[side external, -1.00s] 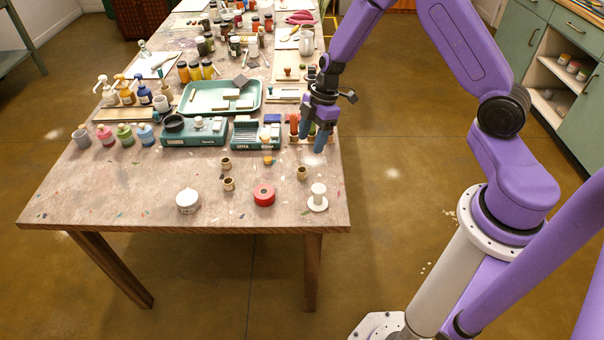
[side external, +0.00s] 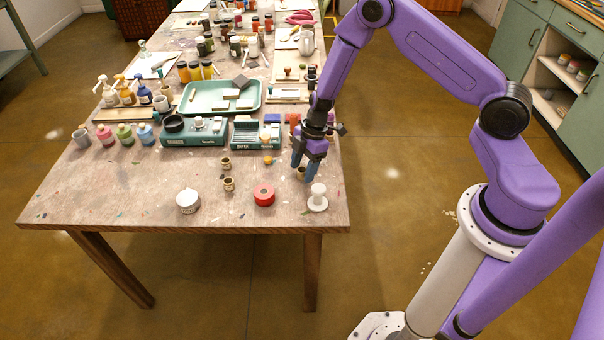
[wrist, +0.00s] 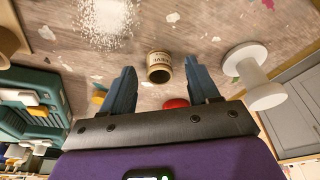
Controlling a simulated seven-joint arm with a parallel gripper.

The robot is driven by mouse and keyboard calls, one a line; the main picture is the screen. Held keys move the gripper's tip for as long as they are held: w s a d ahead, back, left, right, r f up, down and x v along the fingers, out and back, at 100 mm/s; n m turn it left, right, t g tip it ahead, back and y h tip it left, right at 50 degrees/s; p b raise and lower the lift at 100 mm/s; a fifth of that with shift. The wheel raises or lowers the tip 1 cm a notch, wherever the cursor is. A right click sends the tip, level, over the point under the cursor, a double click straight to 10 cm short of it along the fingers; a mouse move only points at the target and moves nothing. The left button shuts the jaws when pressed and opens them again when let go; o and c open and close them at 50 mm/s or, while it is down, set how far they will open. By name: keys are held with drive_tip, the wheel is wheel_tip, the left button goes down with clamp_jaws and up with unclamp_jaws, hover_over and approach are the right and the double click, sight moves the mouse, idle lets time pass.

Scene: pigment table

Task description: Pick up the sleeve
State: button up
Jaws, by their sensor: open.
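A small tan sleeve (wrist: 159,68) with a printed label and a dark open end is between and just beyond my fingertips in the wrist view. In the side view this sleeve (side external: 300,174) is partly hidden behind my fingers near the table's right edge. My gripper (side external: 304,171) points down over it with its fingers apart. In the wrist view my gripper (wrist: 160,66) is open, one finger on each side of the sleeve, with gaps showing. Two similar sleeves, one farther back (side external: 225,163) and one nearer (side external: 228,184), stand to the left.
A white spool (side external: 317,198) stands close to my gripper, toward the front edge. A red roll (side external: 264,194) and a white lidded jar (side external: 188,201) are farther left. Teal kit boxes (side external: 194,133) and a tray (side external: 190,108) lie behind. The front-left tabletop is mostly clear.

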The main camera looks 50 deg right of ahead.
sight(298, 173)
clamp_jaws()
idle(0.4)
drive_tip(key=shift+r, duration=0.5)
wheel_tip(298, 173, up, 2)
drive_tip(key=s+r, duration=1)
drive_tip(key=s, duration=0.4)
drive_tip(key=shift+d, duration=0.45)
